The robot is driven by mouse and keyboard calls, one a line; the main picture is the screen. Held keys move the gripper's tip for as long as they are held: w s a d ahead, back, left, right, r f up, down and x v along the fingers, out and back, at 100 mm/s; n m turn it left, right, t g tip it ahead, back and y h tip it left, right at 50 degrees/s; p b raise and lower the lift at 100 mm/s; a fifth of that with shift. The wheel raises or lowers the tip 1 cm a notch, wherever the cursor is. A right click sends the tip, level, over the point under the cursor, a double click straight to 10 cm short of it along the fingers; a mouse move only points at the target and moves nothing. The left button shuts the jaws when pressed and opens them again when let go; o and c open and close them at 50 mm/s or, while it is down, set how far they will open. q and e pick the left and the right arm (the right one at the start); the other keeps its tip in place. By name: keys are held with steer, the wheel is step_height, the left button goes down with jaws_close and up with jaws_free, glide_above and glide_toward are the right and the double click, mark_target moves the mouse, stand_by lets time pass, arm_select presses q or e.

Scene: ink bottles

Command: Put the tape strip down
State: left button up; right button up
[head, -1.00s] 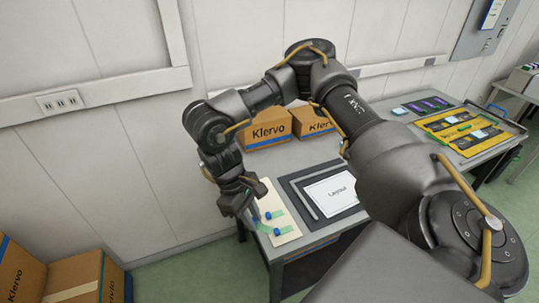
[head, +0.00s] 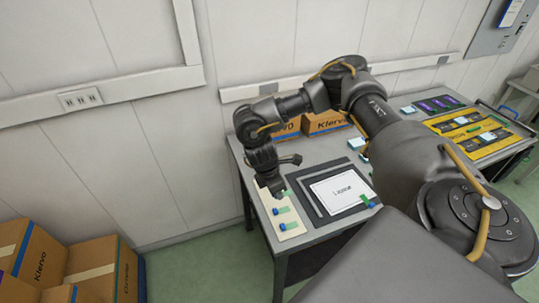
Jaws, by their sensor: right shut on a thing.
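My right gripper (head: 277,190) is shut, pointing down over the far end of a cream board (head: 268,205) at the table's left edge. A small green and blue tape strip (head: 286,194) shows at its fingertips, partly hidden by them; I cannot tell if it touches the board. Two similar green strips with blue ends lie on the board, a middle one (head: 283,210) and a near one (head: 290,226). My left gripper is not in view.
A dark mat with a white layout sheet (head: 341,192) lies right of the board, with a small green and blue piece (head: 369,201) at its edge. Klervo boxes (head: 323,122) stand behind. A yellow tray (head: 480,135) is at the far right.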

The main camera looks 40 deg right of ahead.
steer(key=b, duration=0.1)
glide_above(271, 198)
steer(key=a, duration=0.1)
step_height(271, 198, down, 6)
steer(key=shift+f, duration=0.25)
step_height(271, 198, down, 3)
steer(key=shift+w+f, duration=0.1)
steer(key=shift+f, duration=0.05)
steer(key=shift+w+f, duration=0.1)
steer(key=shift+f, duration=0.05)
steer(key=shift+f+b, duration=0.1)
steer(key=shift+b, duration=0.25)
steer(key=shift+f, duration=0.1)
steer(key=o, duration=0.7)
